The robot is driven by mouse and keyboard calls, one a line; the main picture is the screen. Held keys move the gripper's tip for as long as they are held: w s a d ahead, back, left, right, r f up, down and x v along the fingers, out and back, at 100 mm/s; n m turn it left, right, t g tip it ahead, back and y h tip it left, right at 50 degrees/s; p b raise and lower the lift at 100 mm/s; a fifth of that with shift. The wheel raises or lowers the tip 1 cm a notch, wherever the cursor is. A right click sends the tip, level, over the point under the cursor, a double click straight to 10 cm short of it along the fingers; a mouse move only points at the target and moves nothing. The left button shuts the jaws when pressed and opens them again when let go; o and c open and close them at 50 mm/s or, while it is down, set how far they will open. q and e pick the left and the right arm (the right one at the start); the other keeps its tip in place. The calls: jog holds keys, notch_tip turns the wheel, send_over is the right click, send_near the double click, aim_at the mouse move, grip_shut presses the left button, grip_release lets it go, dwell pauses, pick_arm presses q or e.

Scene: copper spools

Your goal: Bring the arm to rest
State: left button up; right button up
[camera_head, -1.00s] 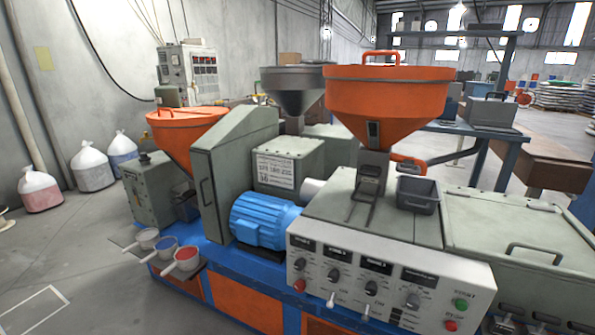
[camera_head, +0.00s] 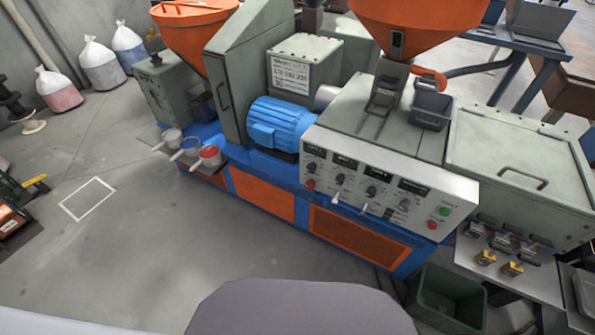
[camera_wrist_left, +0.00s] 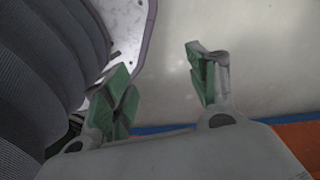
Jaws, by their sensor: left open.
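My left gripper (camera_wrist_left: 165,85) shows in the left wrist view, with its two green-padded fingers wide apart and nothing between them. Behind the fingers is a plain grey surface, with a blue strip and an orange panel along the lower edge. A dark ribbed part fills the left side of that view. Neither gripper shows in the head view.
The extruder machine with its white control panel (camera_head: 385,185), blue motor (camera_head: 278,125) and orange hopper (camera_head: 415,22) stands ahead. Scoops (camera_head: 210,155) sit on its left end. A dark green bin (camera_head: 447,298) stands at lower right. The floor at left is mostly clear around a white outline (camera_head: 88,198).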

pick_arm(q)
jog(key=s+a+r+p, duration=0.2)
jog(key=s+p, duration=0.4)
jog(key=s+a+r+p, duration=0.2)
jog(key=s+p, duration=0.4)
jog(key=s, duration=0.1)
jog(key=shift+r, duration=0.15)
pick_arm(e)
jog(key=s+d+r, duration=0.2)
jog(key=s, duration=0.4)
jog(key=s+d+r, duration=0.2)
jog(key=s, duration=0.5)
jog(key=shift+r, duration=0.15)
pick_arm(q)
jog(key=shift+w, duration=0.1)
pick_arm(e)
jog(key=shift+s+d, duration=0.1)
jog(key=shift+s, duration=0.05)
